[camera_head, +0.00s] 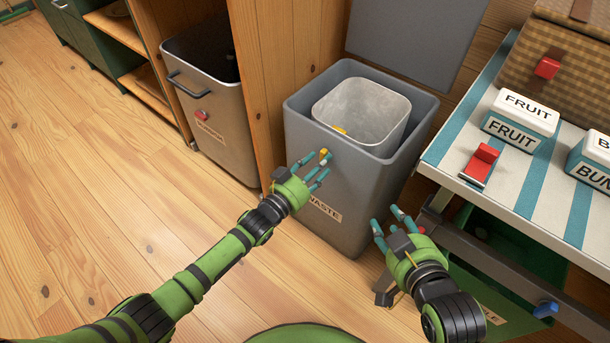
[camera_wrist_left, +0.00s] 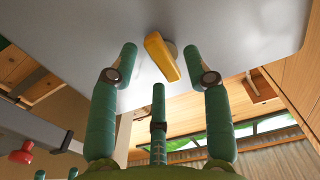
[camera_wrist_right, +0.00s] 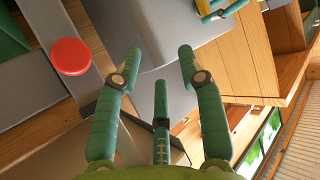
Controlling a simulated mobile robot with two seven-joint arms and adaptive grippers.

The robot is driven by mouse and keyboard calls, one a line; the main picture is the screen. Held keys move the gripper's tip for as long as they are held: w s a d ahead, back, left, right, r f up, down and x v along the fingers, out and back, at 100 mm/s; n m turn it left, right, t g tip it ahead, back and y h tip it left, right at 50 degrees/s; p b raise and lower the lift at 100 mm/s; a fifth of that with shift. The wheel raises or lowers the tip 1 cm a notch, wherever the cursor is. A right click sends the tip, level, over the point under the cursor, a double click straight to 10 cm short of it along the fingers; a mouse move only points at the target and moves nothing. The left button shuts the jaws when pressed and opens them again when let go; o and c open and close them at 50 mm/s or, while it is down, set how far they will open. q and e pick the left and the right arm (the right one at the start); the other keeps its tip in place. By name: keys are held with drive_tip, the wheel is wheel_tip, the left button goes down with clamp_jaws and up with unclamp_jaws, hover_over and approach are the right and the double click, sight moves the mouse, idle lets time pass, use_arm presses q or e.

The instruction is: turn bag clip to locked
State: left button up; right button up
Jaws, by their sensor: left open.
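The yellow bag clip (camera_head: 325,155) is on the front face of the grey waste bin (camera_head: 345,185). In the left wrist view the clip (camera_wrist_left: 160,57) is a slanted yellow bar on a round pale mount, between the two upper fingertips. My left gripper (camera_head: 314,172) is open around the clip; whether a finger touches it I cannot tell. The fingers partly hide the clip in the head view. My right gripper (camera_head: 390,225) is open and empty, right of the bin's front. In the right wrist view its fingers (camera_wrist_right: 160,62) are spread near the bin's grey wall.
A light grey liner (camera_head: 370,112) sits inside the waste bin, with a bit of yellow low inside it. A striped counter (camera_head: 450,150) with a red lever (camera_head: 481,163) and fruit box (camera_head: 520,118) stands right. Another bin (camera_head: 205,110) stands left; the wooden floor (camera_head: 110,200) is clear.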

use_arm(q)
drive_tip(key=v, duration=1.1)
drive_tip(key=shift+s+a, duration=0.1)
